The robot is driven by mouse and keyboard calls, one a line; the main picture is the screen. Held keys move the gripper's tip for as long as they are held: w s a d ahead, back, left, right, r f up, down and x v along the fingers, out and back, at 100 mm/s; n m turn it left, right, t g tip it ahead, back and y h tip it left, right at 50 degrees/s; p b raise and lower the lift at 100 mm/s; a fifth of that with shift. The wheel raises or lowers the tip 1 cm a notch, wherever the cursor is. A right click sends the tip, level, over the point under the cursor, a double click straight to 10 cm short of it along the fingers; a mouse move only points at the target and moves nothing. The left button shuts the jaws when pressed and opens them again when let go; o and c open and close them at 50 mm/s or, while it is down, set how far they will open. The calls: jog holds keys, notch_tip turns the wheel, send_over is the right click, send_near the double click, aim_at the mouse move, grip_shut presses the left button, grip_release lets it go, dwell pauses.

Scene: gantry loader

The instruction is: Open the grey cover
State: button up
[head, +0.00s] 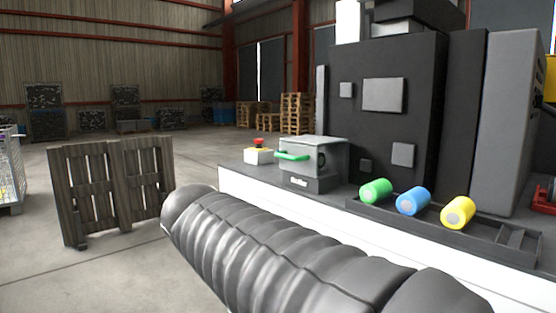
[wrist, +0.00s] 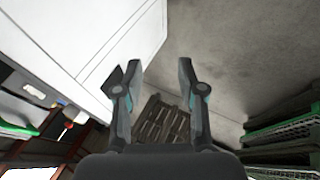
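The grey cover (head: 326,150) is a see-through grey box-like lid with a green handle (head: 292,156) on its left side. It sits down over a dark labelled base (head: 309,183) on the white-fronted bench and looks closed. My gripper (wrist: 156,75) shows in the wrist view with its two fingers apart and nothing between them. It points toward the floor beside a white surface, away from the cover. In the head view my arm crosses the foreground and the gripper cannot be seen.
A red-topped button box (head: 258,154) stands left of the cover. Green (head: 376,191), blue (head: 413,201) and yellow (head: 458,212) cylinders lie in a dark tray to the right. A dark machine (head: 385,110) rises behind. A wooden pallet (head: 112,185) stands on the floor at left.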

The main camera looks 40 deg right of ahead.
jog(key=w+d+r+g+h, duration=0.1)
jog(key=w+d+r+h, duration=0.5)
jog(key=w+d+r, duration=0.45)
jog(key=g+h+b, duration=0.1)
jog(key=g+h, duration=0.2)
jog(key=h, duration=0.2)
send_near(285, 157)
jog(key=shift+m+t, duration=0.4)
jog(key=d, duration=0.3)
jog(key=d+f, duration=0.1)
jog(key=d, duration=0.6)
jog(key=shift+w+d+f, duration=0.2)
jog(key=shift+f, duration=0.15)
grip_shut()
